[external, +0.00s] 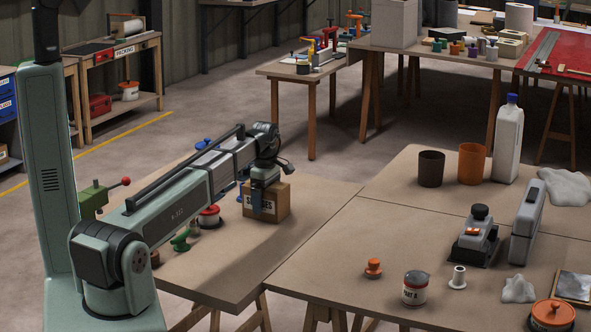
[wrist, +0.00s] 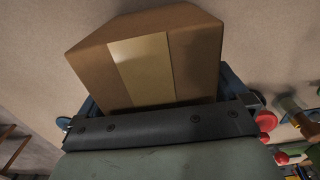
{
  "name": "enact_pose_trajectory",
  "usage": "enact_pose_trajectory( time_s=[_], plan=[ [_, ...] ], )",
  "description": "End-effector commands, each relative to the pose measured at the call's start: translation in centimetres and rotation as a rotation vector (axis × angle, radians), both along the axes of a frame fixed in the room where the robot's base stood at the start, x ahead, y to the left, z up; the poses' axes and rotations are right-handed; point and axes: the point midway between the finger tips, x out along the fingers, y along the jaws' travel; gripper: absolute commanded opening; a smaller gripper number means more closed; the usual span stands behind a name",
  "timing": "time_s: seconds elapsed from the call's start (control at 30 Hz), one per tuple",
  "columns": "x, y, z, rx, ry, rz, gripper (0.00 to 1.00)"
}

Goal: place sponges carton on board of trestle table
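The sponges carton (external: 272,204) is a small brown cardboard box with dark lettering on its front. It is upright on or just above the board of the trestle table (external: 235,257) at the left; I cannot tell if it touches the board. The carton's underside is hidden.
The board's front right part is bare.

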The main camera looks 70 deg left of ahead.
Motion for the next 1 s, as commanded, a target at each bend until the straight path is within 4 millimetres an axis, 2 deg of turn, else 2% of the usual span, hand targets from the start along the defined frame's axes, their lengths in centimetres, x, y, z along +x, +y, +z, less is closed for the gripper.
enact_pose_trajectory(
  time_s=[0.23,0.37,0.8,1.0],
  plan=[
    [0.0,0.0,0.3,0.0,0.0,0.0,1.0],
    [0.0,0.0,1.3,0.001,-0.001,0.0,1.0],
    [0.1,0.1,8.4,0.001,-0.001,0.0,1.0],
    [0.1,0.1,10.9,0.001,-0.001,0.0,1.0]
  ],
)
